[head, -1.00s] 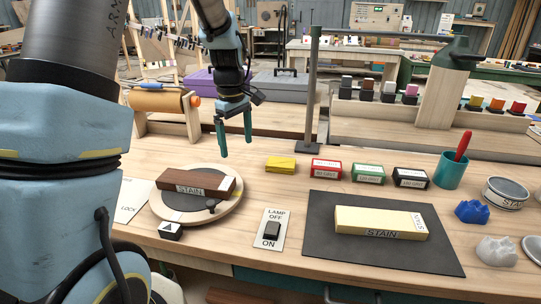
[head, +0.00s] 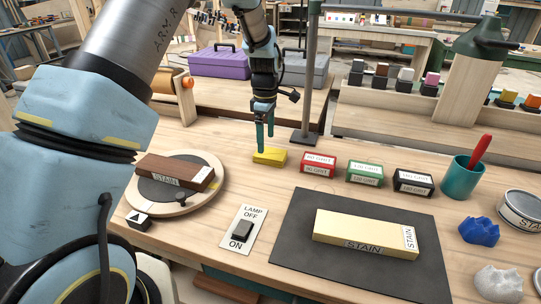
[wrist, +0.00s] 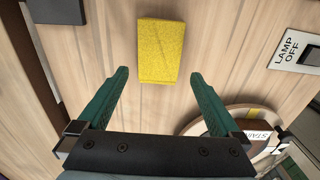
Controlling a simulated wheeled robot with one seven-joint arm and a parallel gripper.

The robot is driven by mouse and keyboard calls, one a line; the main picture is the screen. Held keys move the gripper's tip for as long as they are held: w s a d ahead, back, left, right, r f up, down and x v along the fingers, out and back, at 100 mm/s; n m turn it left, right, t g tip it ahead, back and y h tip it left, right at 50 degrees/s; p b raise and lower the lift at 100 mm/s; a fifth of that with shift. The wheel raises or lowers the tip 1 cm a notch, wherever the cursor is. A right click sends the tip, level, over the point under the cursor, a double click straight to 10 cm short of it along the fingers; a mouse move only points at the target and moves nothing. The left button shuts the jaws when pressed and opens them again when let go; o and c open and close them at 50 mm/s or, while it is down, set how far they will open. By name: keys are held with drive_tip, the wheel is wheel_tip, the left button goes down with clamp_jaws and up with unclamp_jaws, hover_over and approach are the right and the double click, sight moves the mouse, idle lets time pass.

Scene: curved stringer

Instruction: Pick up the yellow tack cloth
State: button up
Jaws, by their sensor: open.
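The yellow tack cloth (head: 270,156) is a small folded block lying flat on the wooden bench, left of the red grit box. In the wrist view the cloth (wrist: 160,51) lies ahead of my fingertips, roughly midway between their lines. My gripper (head: 265,144) is above the cloth in the head view, its teal fingers pointing down. In the wrist view my gripper (wrist: 158,76) is open with nothing between its fingers. The fingers partly overlap the cloth in the head view.
Red (head: 319,164), green (head: 364,173) and black (head: 413,182) grit boxes stand right of the cloth. A lamp switch (head: 242,230) and a round turntable (head: 213,170) with a brown stain block (head: 175,171) are nearer. A dark post (head: 309,90) rises behind.

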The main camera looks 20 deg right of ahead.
sight(267, 152)
drive_tip(key=shift+d+f+p, duration=0.1)
drive_tip(key=shift+f+p, duration=0.85)
drive_tip(key=shift+f, duration=1.6)
drive_tip(key=c, duration=1.2)
drive_tip(key=shift+r, duration=0.15)
wheel_tip(267, 152, up, 10)
drive_tip(key=b, duration=0.2)
drive_tip(key=shift+b, duration=0.35)
